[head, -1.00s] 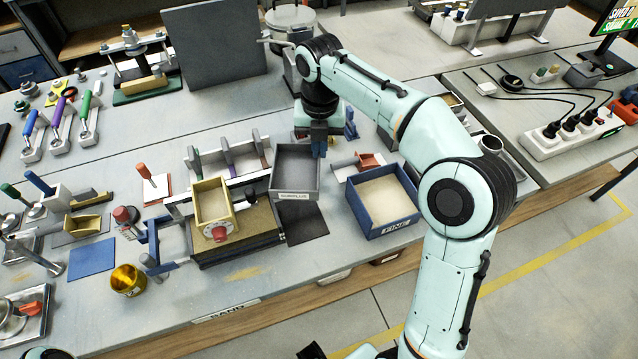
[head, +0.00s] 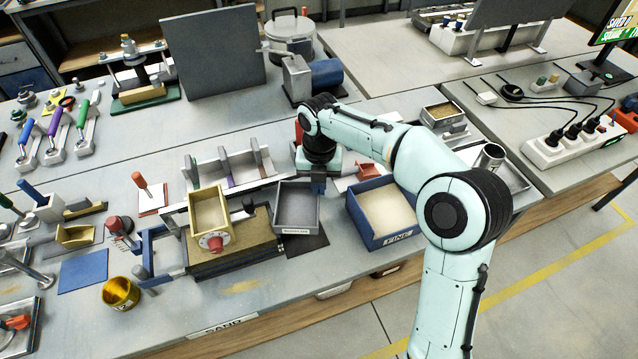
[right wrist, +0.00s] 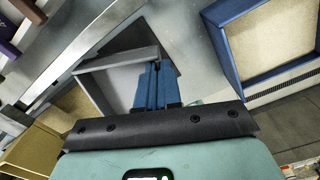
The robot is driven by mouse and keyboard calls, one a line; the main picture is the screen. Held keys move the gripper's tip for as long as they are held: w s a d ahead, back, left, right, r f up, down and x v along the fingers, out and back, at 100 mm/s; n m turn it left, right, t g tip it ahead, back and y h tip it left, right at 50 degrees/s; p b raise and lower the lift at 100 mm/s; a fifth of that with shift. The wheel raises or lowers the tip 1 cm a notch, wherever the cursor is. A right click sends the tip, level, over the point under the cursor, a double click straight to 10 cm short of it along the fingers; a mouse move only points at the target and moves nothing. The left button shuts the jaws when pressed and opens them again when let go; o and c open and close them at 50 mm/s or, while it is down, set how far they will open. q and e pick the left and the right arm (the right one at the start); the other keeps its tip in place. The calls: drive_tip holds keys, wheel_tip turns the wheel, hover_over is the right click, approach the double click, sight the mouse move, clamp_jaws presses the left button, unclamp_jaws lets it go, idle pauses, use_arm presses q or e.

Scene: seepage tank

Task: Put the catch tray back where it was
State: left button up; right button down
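The catch tray is most likely the grey open tray with a label on its front (head: 297,230). It is at or just above a dark mat (head: 312,243), right of the yellow box (head: 211,212); I cannot tell if it touches. My right gripper (head: 318,184) is at the tray's far right rim. In the right wrist view its blue fingers (right wrist: 154,84) are close together on the grey tray wall (right wrist: 118,58). The tray looks empty and roughly level. My left gripper is not in view.
A blue box of sand marked FINE (head: 385,240) stands close on the right of the tray. A small red scoop (head: 368,172) lies behind it. A grey rack with upright dividers (head: 230,165) stands behind the yellow box. The table's front edge is near.

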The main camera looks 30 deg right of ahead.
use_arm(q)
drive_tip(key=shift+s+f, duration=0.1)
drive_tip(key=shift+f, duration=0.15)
use_arm(e)
drive_tip(key=shift+f, duration=0.6)
drive_tip(key=c, duration=1.3)
unclamp_jaws()
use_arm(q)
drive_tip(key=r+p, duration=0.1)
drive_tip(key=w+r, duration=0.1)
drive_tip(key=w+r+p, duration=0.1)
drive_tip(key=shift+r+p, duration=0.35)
use_arm(e)
wheel_tip(320, 180, up, 13)
drive_tip(key=shift+r, duration=0.1)
